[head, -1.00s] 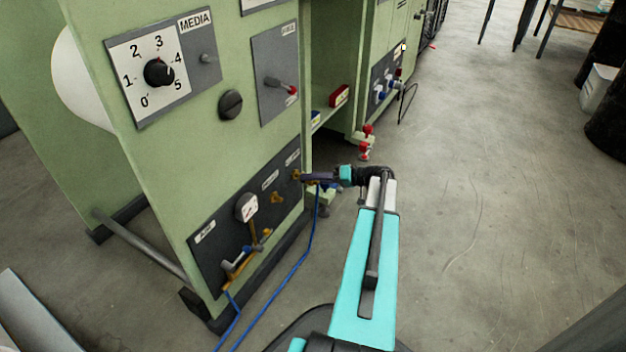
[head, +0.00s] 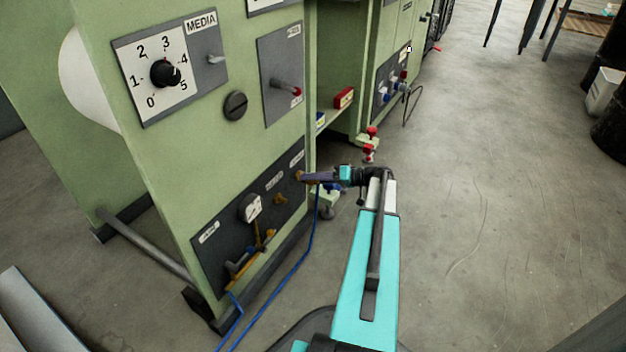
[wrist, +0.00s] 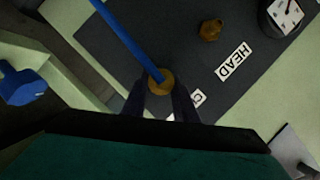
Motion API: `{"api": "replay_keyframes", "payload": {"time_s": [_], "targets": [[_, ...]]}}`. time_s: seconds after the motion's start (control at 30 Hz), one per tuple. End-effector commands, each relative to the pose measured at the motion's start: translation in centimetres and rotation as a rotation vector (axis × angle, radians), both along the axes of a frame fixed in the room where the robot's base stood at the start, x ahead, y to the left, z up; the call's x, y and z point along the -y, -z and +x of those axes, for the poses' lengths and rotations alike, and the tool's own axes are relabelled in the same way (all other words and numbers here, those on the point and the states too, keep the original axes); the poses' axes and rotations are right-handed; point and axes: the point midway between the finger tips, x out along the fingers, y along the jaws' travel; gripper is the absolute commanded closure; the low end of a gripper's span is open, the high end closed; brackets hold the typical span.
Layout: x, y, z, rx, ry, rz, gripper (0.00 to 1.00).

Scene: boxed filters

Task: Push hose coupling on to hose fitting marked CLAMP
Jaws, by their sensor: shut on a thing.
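My gripper (wrist: 160,103) is shut on the brass hose coupling (wrist: 160,80), which carries a blue hose (wrist: 122,38). In the head view my gripper (head: 308,178) reaches the dark lower panel from the right, at the brass fitting (head: 298,175) at the panel's far end. The hose (head: 300,262) hangs from the fingertips to the floor. In the wrist view a label starting with C (wrist: 188,101) is mostly covered by a finger. The coupling lies over the fitting there and hides it, so I cannot tell whether it is pushed on.
A second brass fitting (wrist: 210,30) sits by the HEAD label (wrist: 234,61). Red-topped parts (head: 369,150) stand beyond the gripper.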

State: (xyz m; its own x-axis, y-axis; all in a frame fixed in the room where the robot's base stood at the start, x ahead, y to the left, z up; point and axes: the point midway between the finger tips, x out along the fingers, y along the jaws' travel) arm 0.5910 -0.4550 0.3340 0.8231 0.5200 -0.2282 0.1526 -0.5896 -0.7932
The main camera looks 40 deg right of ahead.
Motion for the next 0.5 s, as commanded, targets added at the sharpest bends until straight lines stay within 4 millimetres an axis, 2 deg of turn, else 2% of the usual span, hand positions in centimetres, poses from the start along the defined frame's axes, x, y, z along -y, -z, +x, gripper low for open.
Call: {"api": "replay_keyframes", "payload": {"time_s": [0.27, 0.3, 0.4, 0.5], "targets": [[-0.11, -0.04, 0.46, 0.001, 0.0, 0.001, 0.99], [-0.11, -0.04, 0.46, 0.001, 0.001, 0.0, 0.69], [-0.12, -0.04, 0.45, 0.0, 0.0, 0.0, 0.52], [-0.11, -0.02, 0.43, 0.0, 0.0, 0.0, 0.52]]}}
